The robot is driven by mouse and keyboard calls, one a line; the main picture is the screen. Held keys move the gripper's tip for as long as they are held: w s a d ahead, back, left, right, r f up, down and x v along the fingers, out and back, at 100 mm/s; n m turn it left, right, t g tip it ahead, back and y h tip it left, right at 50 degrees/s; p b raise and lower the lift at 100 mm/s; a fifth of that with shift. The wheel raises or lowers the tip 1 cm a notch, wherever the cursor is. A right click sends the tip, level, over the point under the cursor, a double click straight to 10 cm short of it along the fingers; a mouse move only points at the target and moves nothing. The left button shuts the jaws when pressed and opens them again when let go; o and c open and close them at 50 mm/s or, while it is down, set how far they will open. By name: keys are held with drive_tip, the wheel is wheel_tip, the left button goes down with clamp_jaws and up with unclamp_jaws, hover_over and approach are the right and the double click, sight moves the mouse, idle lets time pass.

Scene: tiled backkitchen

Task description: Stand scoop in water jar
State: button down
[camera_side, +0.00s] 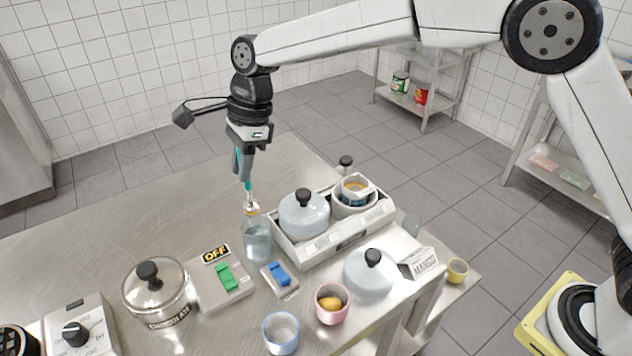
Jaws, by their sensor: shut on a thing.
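My gripper (243,172) points down above the steel table, shut on the scoop. The scoop (251,206) hangs below the fingers, with a teal upper part and a small whitish and orange-brown lower end. The water jar (257,242) is a clear glass standing upright on the table, directly below the scoop. The scoop's lower end is at or just above the jar's rim; I cannot tell whether it is inside the mouth. The fingers hide part of the scoop's handle.
Right of the jar is a cooker (331,243) with a lidded grey pot (304,217). In front are a blue switch (280,275), a green OFF switch box (222,284) and a steel pot (156,296). Cups (331,313) stand near the front edge. The table's left rear is clear.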

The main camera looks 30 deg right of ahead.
sight(249, 204)
drive_tip(key=shift+f, duration=3.7)
drive_tip(key=shift+c, duration=2.4)
unclamp_jaws()
drive_tip(key=v, duration=0.7)
drive_tip(key=shift+r, duration=0.4)
drive_tip(key=shift+d, duration=0.2)
